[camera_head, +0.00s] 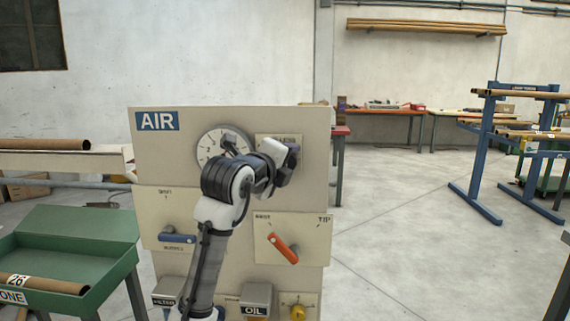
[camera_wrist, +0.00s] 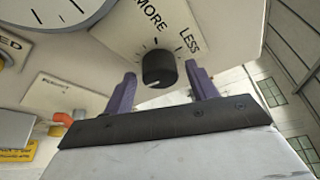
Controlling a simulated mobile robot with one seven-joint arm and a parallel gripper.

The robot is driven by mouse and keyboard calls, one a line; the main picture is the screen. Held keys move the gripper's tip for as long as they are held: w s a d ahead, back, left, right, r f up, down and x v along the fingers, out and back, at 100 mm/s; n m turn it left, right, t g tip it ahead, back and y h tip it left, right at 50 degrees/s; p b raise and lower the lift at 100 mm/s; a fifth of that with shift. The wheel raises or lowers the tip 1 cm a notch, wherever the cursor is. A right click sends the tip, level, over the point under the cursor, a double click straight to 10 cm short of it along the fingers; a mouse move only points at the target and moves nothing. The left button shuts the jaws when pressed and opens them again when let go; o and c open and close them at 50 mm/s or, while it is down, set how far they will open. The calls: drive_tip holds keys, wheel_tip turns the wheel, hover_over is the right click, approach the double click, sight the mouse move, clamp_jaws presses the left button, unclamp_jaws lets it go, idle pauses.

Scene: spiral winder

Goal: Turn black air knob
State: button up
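The black air knob (camera_wrist: 159,69) sits on a cream plate (camera_wrist: 135,35) marked MORE and LESS, tilted in the wrist view. A pale pointer mark shows near its lower edge. My gripper (camera_wrist: 161,74) is open, with one purple finger on each side of the knob. Gaps show between the knob and both fingers, so neither appears to touch it. I cannot tell how deep the fingers reach along the knob. In the head view, my wrist covers the knob and most of its plate, at the upper right of the AIR panel (camera_head: 180,175).
A round white gauge (camera_head: 210,147) is left of the knob's plate. An orange-red lever (camera_head: 284,248) and a blue lever (camera_head: 178,238) sit lower on the panel. A green bin (camera_head: 75,235) stands at left. Floor at right is open, up to a blue rack (camera_head: 488,150).

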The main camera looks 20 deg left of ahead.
drive_tip(key=s+a+r+b, duration=0.1)
drive_tip(key=s+r, duration=0.1)
drive_tip(key=s, duration=1.1)
drive_tip(key=shift+s+b, duration=0.3)
drive_tip(key=shift+a, duration=0.1)
